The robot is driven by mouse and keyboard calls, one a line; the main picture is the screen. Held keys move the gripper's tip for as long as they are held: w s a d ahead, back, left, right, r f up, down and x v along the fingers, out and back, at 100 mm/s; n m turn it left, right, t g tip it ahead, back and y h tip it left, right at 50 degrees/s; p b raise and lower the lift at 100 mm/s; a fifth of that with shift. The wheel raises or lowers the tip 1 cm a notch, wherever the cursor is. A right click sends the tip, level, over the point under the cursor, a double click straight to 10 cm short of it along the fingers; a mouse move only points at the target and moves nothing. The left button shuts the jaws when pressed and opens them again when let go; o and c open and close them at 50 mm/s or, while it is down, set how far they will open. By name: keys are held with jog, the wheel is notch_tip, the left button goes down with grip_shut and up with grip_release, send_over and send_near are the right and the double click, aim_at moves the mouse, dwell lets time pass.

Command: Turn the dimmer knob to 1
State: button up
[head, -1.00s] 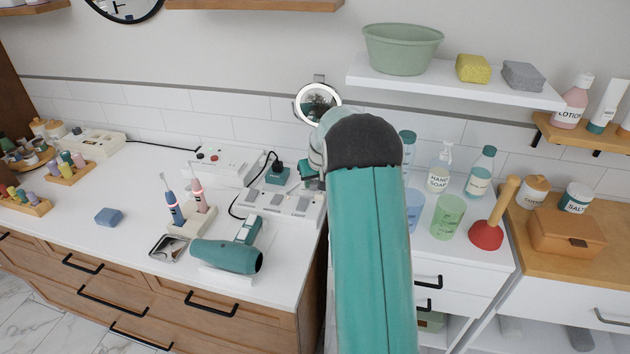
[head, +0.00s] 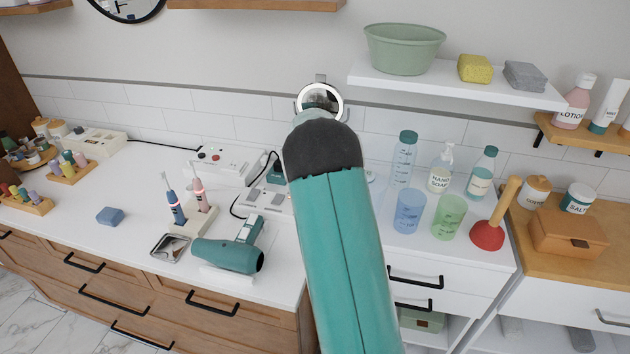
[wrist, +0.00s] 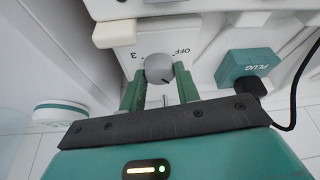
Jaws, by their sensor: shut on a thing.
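The grey dimmer knob (wrist: 160,68) sits on a white block (wrist: 125,33) in the wrist view. The marks "3" and "OFF" show upside down beyond it, "3" on the left and "OFF" on the right. A dark pointer line on the knob face slants to the lower right. My gripper (wrist: 160,75) has its two green fingers on either side of the knob and is shut on it. In the head view my arm hides the knob and gripper; part of the white outlet strip (head: 262,202) shows beside the arm.
A teal plug (wrist: 247,66) with a black cable stands right of the knob in the wrist view. A teal hair dryer (head: 228,255) and toothbrush stand (head: 192,222) lie left of my arm. Cups and bottles stand on the right, including a blue cup (head: 408,211).

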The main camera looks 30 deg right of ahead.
jog(key=o, duration=1)
jog(key=v, duration=1.4)
